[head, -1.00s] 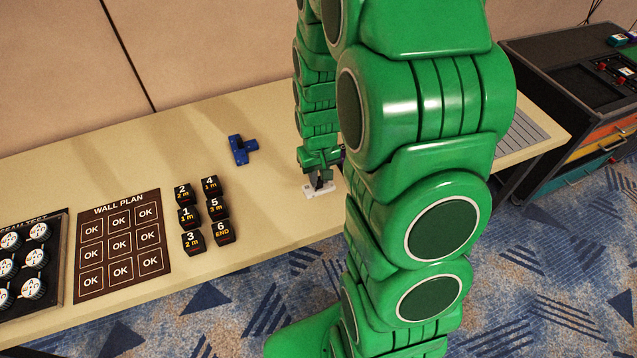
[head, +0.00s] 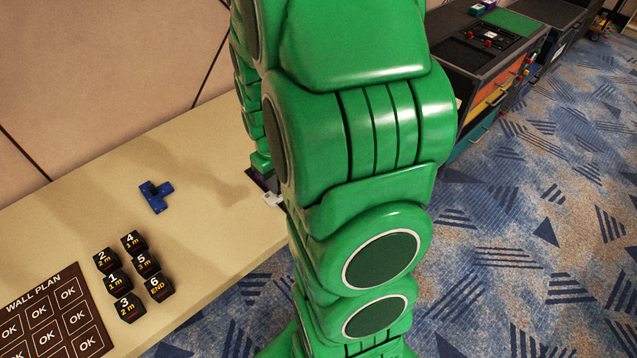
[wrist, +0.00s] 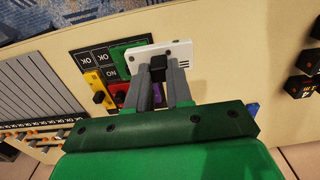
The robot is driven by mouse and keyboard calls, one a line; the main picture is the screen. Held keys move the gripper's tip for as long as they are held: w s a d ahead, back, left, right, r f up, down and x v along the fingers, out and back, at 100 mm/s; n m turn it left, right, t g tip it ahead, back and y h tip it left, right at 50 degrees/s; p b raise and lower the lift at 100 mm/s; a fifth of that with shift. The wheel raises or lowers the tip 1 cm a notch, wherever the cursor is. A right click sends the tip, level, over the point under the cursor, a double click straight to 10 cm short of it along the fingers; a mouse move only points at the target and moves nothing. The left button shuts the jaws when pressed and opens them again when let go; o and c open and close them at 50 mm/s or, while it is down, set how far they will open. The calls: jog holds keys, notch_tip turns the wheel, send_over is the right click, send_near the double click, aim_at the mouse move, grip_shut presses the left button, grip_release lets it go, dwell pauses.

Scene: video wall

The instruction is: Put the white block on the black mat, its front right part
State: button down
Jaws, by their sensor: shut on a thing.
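The white block (wrist: 178,50) is a flat white piece with a black knob on top. In the wrist view my gripper (wrist: 158,72) is shut on that knob. The block appears over the right edge of the black mat (wrist: 72,55), near its green patch; I cannot tell whether it touches. In the head view the white block (head: 272,199) shows as a small part at the table's front, beside a dark mat corner (head: 256,180). My arm hides most of the mat and the gripper there.
Yellow (wrist: 95,80) and red (wrist: 121,94) pieces lie on the mat, with purple (wrist: 152,93) between my fingers. A grey striped panel (wrist: 30,90) lies left. In the head view a blue piece (head: 156,195) and several numbered black blocks (head: 133,243) stand left, with bare table between.

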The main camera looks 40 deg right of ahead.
jog(key=s+d+r, duration=0.2)
jog(key=s+d, duration=0.7)
jog(key=shift+w+d+f, duration=1.25)
jog(key=shift+w+f, duration=0.45)
jog(key=shift+w, duration=0.25)
jog(key=shift+w+d+f, duration=1.2)
jog(key=shift+w+f, duration=0.55)
jog(key=shift+w, duration=0.25)
jog(key=shift+w+d+f, duration=1.25)
jog(key=shift+w+f, duration=0.45)
jog(key=shift+w, duration=0.25)
jog(key=shift+f, duration=1.4)
jog(key=shift+f, duration=0.15)
jog(key=c, duration=1)
grip_release()
